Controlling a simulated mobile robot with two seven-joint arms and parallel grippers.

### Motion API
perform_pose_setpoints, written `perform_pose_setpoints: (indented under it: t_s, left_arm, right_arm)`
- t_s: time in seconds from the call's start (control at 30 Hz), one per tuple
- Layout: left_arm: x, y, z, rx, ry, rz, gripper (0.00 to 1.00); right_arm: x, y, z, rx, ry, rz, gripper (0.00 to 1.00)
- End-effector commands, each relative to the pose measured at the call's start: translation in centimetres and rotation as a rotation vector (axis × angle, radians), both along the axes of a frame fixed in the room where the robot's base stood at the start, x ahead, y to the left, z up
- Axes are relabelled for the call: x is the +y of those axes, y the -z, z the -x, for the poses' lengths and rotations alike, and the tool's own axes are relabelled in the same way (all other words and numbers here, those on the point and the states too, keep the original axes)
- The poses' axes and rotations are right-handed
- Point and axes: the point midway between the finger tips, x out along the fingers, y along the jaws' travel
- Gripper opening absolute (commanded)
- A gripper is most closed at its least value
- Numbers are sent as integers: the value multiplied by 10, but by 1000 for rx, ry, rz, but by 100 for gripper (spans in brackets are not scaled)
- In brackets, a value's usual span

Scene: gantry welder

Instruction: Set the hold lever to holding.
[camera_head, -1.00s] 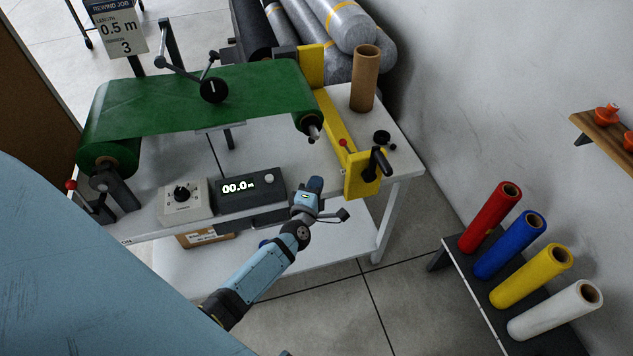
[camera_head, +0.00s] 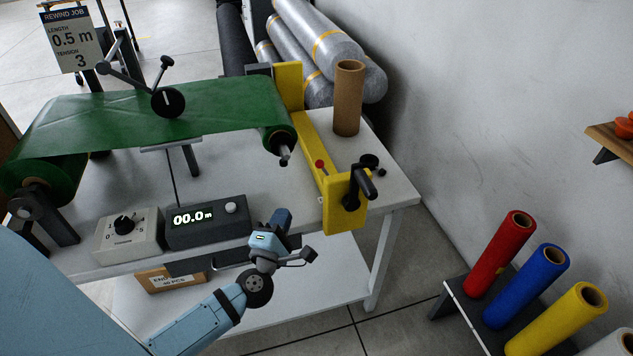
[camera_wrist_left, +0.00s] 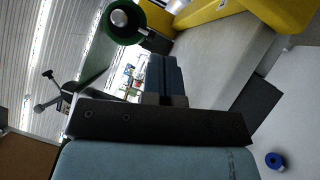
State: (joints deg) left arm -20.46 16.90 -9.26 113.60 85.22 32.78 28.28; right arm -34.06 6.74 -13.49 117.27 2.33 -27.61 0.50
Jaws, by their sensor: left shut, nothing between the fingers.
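A small lever with a red knob (camera_head: 320,164) stands by the yellow bracket (camera_head: 325,178) at the bench's right end. No label on it is readable, so I cannot tell for certain that it is the hold lever. My left gripper (camera_head: 284,217) is shut and empty, near the bench's front edge, in front and to the left of the yellow bracket, apart from the lever. In the left wrist view its blue fingers (camera_wrist_left: 163,75) are together, below the end of the green roll (camera_wrist_left: 121,22). My right gripper is not in view.
A black crank (camera_head: 364,182) sticks out of the bracket's front plate. The counter box (camera_head: 207,222) reads 00.0 m, beside the tension dial box (camera_head: 128,234). A cardboard core (camera_head: 348,98) stands on the bench. Coloured rolls (camera_head: 500,253) stand at the right.

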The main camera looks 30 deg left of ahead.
Motion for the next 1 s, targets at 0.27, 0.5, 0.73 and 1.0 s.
perform_pose_setpoints:
  t_s: [0.27,0.5,0.73,1.0]
  left_arm:
    - [0,-1,1,0,1,3,0]
    - [3,-4,-11,-4,1,2,0]
    - [16,-12,-54,-5,0,0,0]
    - [24,-21,-104,-3,2,3,0]
  right_arm:
    - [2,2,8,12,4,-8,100]
    - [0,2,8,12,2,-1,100]
    - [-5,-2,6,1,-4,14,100]
    - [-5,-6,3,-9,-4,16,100]
